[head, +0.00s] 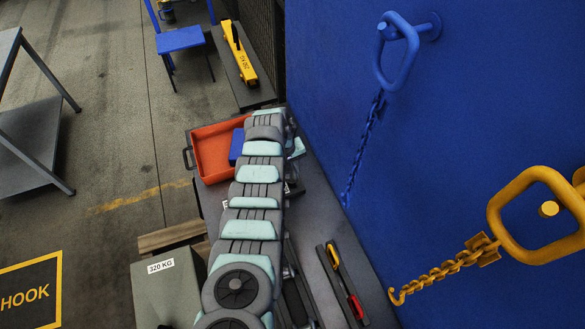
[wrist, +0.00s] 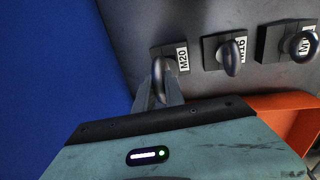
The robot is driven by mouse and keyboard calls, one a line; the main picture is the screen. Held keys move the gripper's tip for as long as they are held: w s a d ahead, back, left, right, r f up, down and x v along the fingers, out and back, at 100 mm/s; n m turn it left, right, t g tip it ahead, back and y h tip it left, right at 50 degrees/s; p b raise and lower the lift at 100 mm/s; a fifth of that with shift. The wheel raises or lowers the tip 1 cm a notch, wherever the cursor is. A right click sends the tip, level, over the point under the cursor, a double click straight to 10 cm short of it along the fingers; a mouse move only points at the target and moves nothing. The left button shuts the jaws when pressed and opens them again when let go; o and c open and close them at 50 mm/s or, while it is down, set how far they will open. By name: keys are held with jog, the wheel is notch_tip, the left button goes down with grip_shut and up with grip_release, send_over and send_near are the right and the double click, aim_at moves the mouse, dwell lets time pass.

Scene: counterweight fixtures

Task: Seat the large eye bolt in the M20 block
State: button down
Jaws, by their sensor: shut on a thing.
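In the wrist view my gripper (wrist: 162,95) is shut on the large grey eye bolt (wrist: 157,72), with a finger against its ring. The bolt is at the near edge of the dark M20 block (wrist: 172,50), and its ring overlaps that block in the picture. The fingers and ring hide the shank, so I cannot tell how deep it sits in the block. The M20 label stands on the block's right side. In the head view my arm covers the block and the bolt.
To the right stand the M16 block (wrist: 213,50) and another labelled block (wrist: 291,45), each with a grey eye bolt. An orange tray (head: 212,153) lies close by. The blue wall (head: 330,90) borders the bench; a yellow chain (head: 440,272) hangs against it.

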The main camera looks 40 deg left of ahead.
jog(key=shift+f, duration=0.1)
jog(key=shift+a+f+b, duration=0.1)
jog(key=shift+f+b, duration=2)
jog(key=shift+b, duration=0.05)
jog(key=c, duration=1.3)
grip_release()
jog(key=shift+r, duration=0.85)
jog(key=shift+s+a+r+b, duration=0.15)
jog(key=shift+s+r, duration=0.15)
jog(key=shift+r, duration=1.2)
jog(key=shift+s+a+r+b, duration=0.15)
jog(key=shift+s+r, duration=0.15)
jog(key=shift+r, duration=1.15)
jog(key=shift+s+a+r, duration=0.15)
jog(key=shift+s+r, duration=0.15)
jog(key=shift+r, duration=1.2)
